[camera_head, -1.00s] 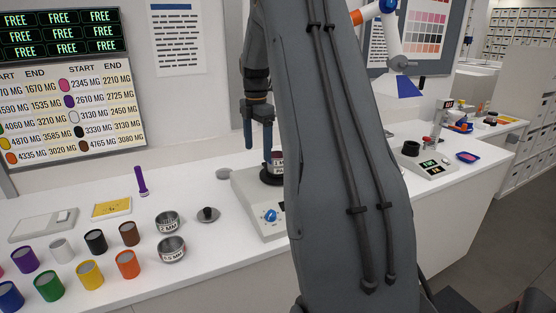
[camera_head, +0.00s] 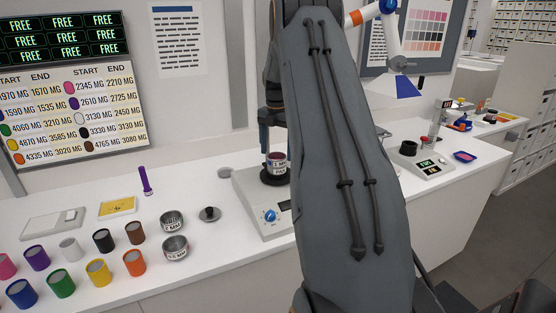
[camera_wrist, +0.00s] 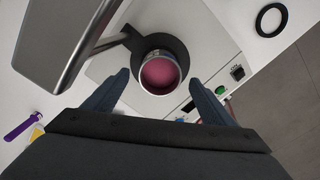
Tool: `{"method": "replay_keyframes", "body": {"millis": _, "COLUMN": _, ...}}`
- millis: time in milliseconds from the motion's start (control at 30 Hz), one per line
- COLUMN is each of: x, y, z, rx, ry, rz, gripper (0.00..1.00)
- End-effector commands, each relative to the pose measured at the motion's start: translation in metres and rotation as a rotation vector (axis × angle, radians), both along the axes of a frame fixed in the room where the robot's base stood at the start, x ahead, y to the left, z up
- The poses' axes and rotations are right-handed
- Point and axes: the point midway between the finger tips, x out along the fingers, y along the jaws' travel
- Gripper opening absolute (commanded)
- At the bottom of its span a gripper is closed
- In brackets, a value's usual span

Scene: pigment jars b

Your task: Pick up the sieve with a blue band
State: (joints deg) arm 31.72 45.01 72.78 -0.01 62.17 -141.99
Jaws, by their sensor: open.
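A stack of small round metal sieve parts (camera_head: 277,165) with a label sits on the black plate of a white shaker machine. In the wrist view its open top (camera_wrist: 160,73) shows pink powder inside. Two more labelled metal sieves stand on the table, one behind (camera_head: 172,222) and one in front (camera_head: 175,248). I cannot make out a blue band on any of them. My gripper (camera_wrist: 160,78) is open and empty. In the wrist view its fingers lie on either side of the stack, apart from it. In the head view my arm hides part of the gripper.
The shaker (camera_head: 262,205) has a grey column close to my gripper in the wrist view (camera_wrist: 70,40). A dark knobbed lid (camera_head: 209,214) lies by the sieves. Several coloured jars (camera_head: 98,272), a purple brush-like tool (camera_head: 146,181) and a scale (camera_head: 52,223) stand left.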

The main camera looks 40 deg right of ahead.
Motion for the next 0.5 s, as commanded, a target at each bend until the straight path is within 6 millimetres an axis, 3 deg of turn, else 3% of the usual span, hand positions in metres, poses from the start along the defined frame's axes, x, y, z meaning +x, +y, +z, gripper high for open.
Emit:
{"method": "replay_keyframes", "body": {"millis": 133, "x": -0.001, "y": 0.0, "z": -0.016, "rx": 0.002, "ry": 0.003, "rz": 0.0, "gripper": 0.78}}
{"method": "replay_keyframes", "body": {"millis": 400, "x": 0.0, "y": 0.0, "z": -0.02, "rx": 0.001, "ry": 0.001, "rz": 0.0, "gripper": 0.78}}
{"method": "replay_keyframes", "body": {"millis": 500, "x": 0.0, "y": 0.0, "z": -0.019, "rx": 0.001, "ry": 0.001, "rz": 0.0, "gripper": 0.64}}
